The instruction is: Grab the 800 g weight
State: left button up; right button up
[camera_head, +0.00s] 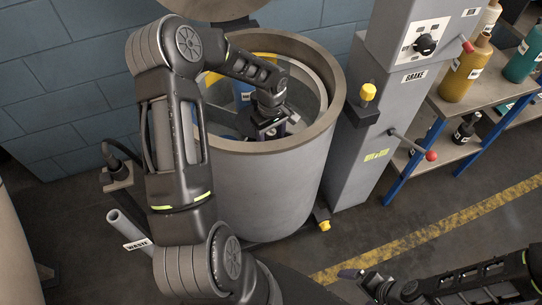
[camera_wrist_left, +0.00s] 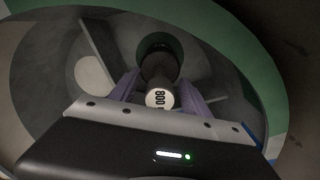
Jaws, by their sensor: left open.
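The 800 g weight (camera_wrist_left: 160,98) is a dark cylinder with a pale round end face marked 800, seen in the left wrist view inside the drum. My left gripper (camera_wrist_left: 157,90) is open, with one purple finger on each side of the weight. I cannot tell whether the fingers touch it. In the head view my left gripper (camera_head: 268,130) reaches down inside the grey drum (camera_head: 257,190), and the weight is hidden there. My right gripper (camera_head: 362,276) is low at the front, away from the drum; its jaw opening is unclear.
The drum's thick rim (camera_head: 333,105) surrounds my left forearm. A grey brake column (camera_head: 362,145) stands close on its right. A shelf (camera_head: 475,100) with bottles is farther right. A waste pipe (camera_head: 130,230) is at lower left. The floor (camera_head: 450,205) at right is clear.

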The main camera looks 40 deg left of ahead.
dwell(0.5)
pick_arm(q)
grip_shut()
dwell(0.4)
jog(key=shift+r, duration=0.1)
dwell(0.8)
